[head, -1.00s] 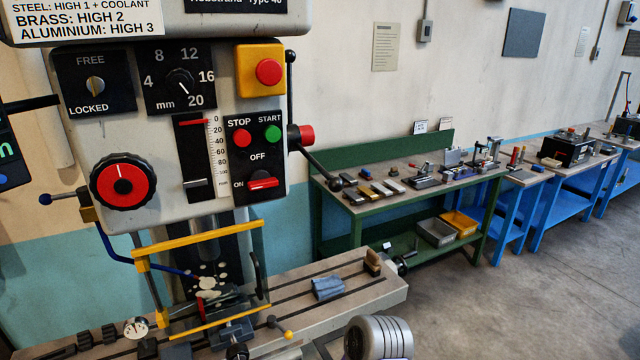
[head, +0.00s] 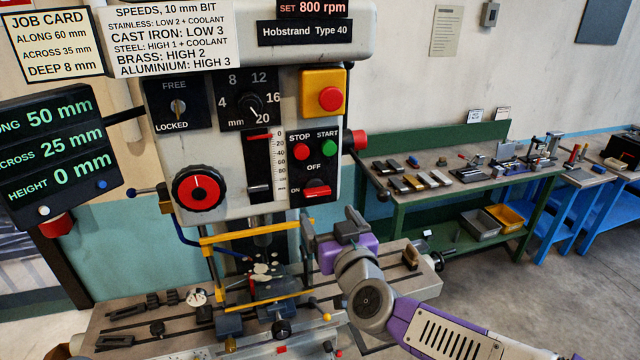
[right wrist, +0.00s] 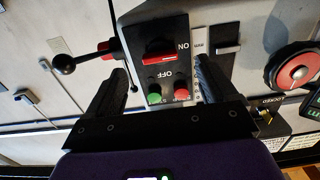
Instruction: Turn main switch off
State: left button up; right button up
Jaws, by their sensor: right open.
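The main switch (head: 316,192) is a red handle on the black panel at the lower right of the machine head. It lies level, with ON at its left and OFF above it. The right wrist view shows the switch (right wrist: 160,58) upside down, beyond and between my fingers. My right gripper (head: 331,232) is below the panel in the head view, apart from the switch. In the wrist view the right gripper's fingers (right wrist: 162,72) are spread with nothing between them. My left gripper is not in view.
A red STOP button (head: 302,152) and green START button (head: 329,148) sit above the switch. The yellow guard frame (head: 255,237) and the machine table (head: 400,262) are below. A green bench (head: 440,192) stands right.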

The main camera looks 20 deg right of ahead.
aim_at(319, 193)
jog(key=w, duration=0.2)
jog(key=w+r, duration=0.1)
jog(key=w, duration=0.4)
jog(key=shift+w+r, duration=0.1)
jog(key=shift+r, duration=0.15)
jog(key=c, duration=1.1)
jog(key=shift+o, duration=0.2)
